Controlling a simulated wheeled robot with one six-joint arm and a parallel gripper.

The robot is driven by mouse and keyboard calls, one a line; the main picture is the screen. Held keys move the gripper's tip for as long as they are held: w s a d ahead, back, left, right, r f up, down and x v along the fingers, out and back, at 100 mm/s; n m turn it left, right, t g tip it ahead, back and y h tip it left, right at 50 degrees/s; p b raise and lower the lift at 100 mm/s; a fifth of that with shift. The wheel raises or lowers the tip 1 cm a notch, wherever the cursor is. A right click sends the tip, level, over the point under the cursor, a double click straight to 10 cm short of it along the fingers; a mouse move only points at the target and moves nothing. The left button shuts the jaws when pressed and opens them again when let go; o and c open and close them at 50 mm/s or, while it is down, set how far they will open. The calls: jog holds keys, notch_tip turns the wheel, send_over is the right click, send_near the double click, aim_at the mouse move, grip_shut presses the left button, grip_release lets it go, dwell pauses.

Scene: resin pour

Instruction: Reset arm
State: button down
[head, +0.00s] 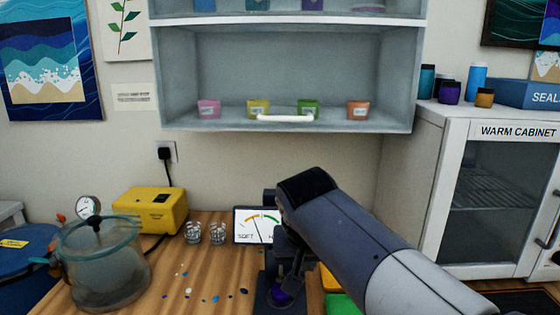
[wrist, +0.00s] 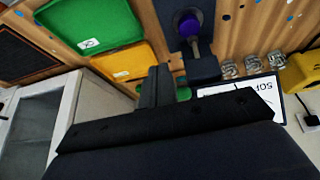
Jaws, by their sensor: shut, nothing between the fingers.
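My arm (head: 365,235) reaches in from the lower right of the head view, over the wooden bench, with its far end in front of the dial meter. In the wrist view my gripper (wrist: 157,72) shows as two dark fingers close together, with nothing between them. The fingers point toward the bench and appear clear of the things there. In the head view the gripper cannot be made out clearly among the dark parts at the arm's end.
A dark stand with a purple knob (wrist: 189,26) is close beside the fingers. Green (wrist: 92,25) and yellow (wrist: 125,62) trays lie nearby. Small glasses (head: 193,232), a yellow box (head: 150,210) and a clear chamber (head: 103,268) stand left; a warm cabinet (head: 460,190) stands right. A shelf (head: 285,75) overhangs behind.

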jog(key=r+p, duration=0.1)
jog(key=r, duration=0.1)
jog(key=w+r, duration=0.1)
jog(key=r, duration=0.1)
jog(key=w+r+p, duration=0.1)
jog(key=r, duration=0.1)
jog(key=shift+p, duration=0.35)
jog(key=shift+r+y+p, duration=0.3)
jog(key=shift+r+p, duration=0.25)
jog(key=shift+p, duration=0.25)
jog(key=shift+w+d+r+g+p, duration=0.15)
jog(key=shift+r+g+p, duration=0.45)
jog(key=shift+p, duration=0.65)
jog(key=shift+w+r, duration=0.35)
jog(key=shift+w, duration=0.45)
jog(key=shift+s+r, duration=0.35)
jog(key=shift+r, duration=0.1)
jog(key=shift+s+r, duration=0.3)
jog(key=shift+r, duration=0.1)
jog(key=shift+s+a+f, duration=0.1)
jog(key=shift+s+a, duration=0.05)
jog(key=shift+a, duration=0.05)
